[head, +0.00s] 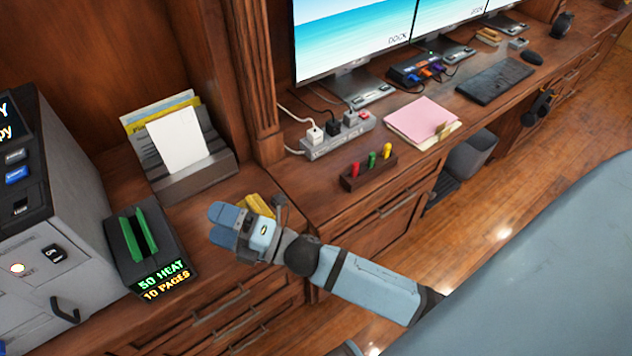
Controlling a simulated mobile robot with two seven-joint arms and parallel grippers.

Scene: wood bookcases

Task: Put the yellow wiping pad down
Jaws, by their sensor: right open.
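The yellow wiping pad (257,203) shows just behind my right gripper, over the wooden counter (210,195). The gripper hides part of it. I cannot tell from this view whether the pad touches the counter or the fingers. My right gripper (224,225) is open, with its blue fingers pointing left above the counter, near its front edge. My left gripper is not in view.
A black device with a green slot (140,235) and a grey machine (40,215) stand to the left. A paper tray (195,175) stands behind. To the right are a power strip (340,137), a block with colored pegs (368,173) and pink papers (422,120).

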